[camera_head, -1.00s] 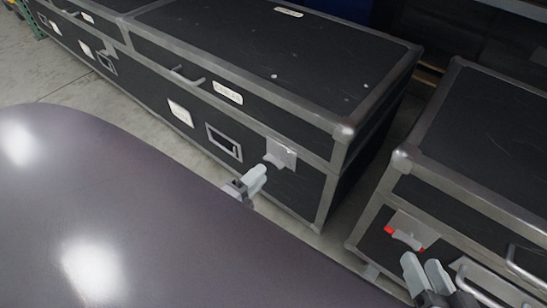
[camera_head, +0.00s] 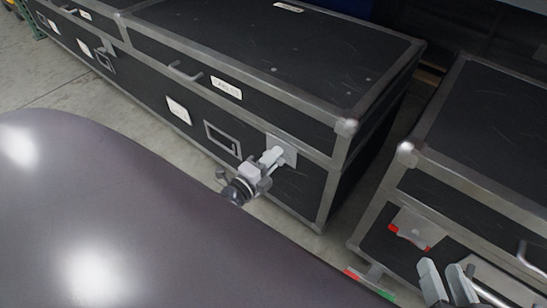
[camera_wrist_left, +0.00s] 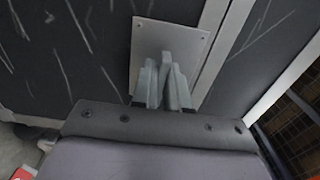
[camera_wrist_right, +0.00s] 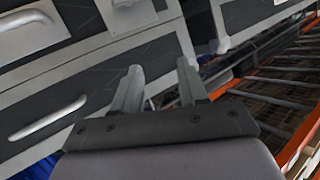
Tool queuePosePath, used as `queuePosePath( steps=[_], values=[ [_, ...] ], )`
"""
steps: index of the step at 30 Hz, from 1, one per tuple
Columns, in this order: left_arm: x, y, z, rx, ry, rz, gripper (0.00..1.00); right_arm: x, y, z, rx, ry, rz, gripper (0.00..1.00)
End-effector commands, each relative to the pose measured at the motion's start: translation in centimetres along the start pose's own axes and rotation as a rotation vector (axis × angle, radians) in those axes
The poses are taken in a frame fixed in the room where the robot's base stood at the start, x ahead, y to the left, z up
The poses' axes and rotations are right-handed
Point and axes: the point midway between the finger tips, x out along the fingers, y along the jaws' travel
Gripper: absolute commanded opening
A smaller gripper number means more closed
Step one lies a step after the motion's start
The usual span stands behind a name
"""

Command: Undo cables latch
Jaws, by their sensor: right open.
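The cables latch (camera_head: 288,156) is a pale metal plate on the front of a long black case (camera_head: 265,105) with a small white label (camera_head: 226,88). The label looks like "CABLES", but the print is small. My left gripper (camera_head: 271,157) is at this latch. In the left wrist view its fingers (camera_wrist_left: 166,75) are close together against the latch plate (camera_wrist_left: 168,38), and look shut on the latch's lever, which they mostly hide. My right gripper (camera_head: 442,270) is open and empty in front of the right-hand case; its fingers (camera_wrist_right: 158,72) stand apart in the right wrist view.
The right-hand black case (camera_head: 480,140) has a similar latch with red marks (camera_head: 409,230). A narrow gap of floor separates the two cases. A recessed handle (camera_head: 222,138) and a bar handle (camera_head: 185,72) are left of the cables latch. Orange-edged racking (camera_wrist_right: 285,85) shows in the right wrist view.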

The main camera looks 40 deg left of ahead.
Motion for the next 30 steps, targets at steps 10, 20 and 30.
queuePosePath(
  steps=[10,20,30],
  values=[
    [0.0,-0.1,0.0,-0.028,0.000,0.000,0.00,-0.1,-0.1,-0.1,0.005,-0.003,-0.003,0.43],
    [-0.1,-0.2,-0.1,-0.219,0.000,0.001,0.00,0.2,-0.6,-0.2,0.049,-0.035,-0.024,0.43],
    [-0.1,-0.1,-0.1,-0.535,0.000,0.002,0.00,0.8,-1.3,-0.2,0.112,-0.074,-0.052,0.43]
  ],
)
